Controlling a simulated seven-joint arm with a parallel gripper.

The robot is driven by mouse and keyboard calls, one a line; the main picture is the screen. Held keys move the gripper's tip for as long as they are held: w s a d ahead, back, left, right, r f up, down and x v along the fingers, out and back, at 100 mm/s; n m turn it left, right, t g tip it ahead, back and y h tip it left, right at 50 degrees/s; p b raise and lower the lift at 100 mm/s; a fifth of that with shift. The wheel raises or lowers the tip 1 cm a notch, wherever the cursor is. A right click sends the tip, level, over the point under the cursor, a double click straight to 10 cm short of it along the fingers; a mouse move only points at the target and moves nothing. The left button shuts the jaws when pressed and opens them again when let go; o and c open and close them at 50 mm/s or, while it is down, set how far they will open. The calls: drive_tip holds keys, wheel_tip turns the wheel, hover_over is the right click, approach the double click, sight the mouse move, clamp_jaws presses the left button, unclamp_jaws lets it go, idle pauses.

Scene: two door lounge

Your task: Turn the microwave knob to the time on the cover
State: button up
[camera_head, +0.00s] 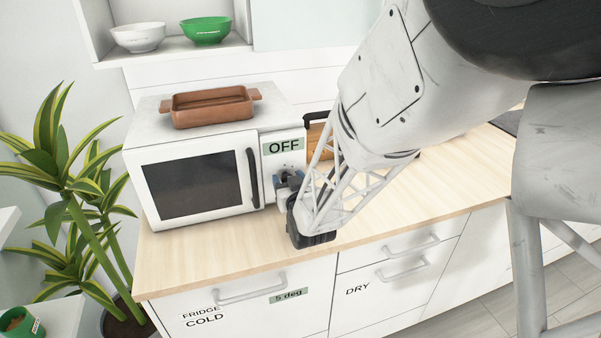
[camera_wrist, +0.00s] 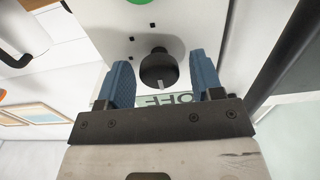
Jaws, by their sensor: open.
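The white microwave (camera_head: 142,150) stands on the wooden counter, its dark-windowed door closed. Its panel label (camera_head: 284,146) reads OFF; the label also appears upside down in the wrist view (camera_wrist: 172,99). The dark round knob (camera_wrist: 157,66) is on the panel, with a pale pointer mark towards the OFF label and small dark marks around it. My gripper (camera_wrist: 163,76) is open, with its blue fingers on either side of the knob; I cannot tell whether they touch it. In the head view my gripper (camera_head: 289,181) largely hides the knob. I see no time written on the microwave.
A brown baking dish (camera_head: 212,107) sits on the microwave. A brown item with a dark handle (camera_head: 318,134) stands right of it, partly behind my arm. The counter (camera_head: 215,245) is clear in front. A plant (camera_head: 75,190) stands left; bowls (camera_head: 206,30) sit on the shelf above.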

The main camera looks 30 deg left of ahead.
drive_tip(key=shift+w+a, duration=0.25)
drive_tip(key=c, duration=0.9)
drive_tip(key=shift+o, duration=0.2)
drive_tip(key=shift+m, duration=0.3)
drive_tip(key=m, duration=0.3)
drive_tip(key=shift+m, duration=0.4)
drive_tip(key=shift+w+d+m, duration=0.1)
drive_tip(key=shift+m, duration=1.9)
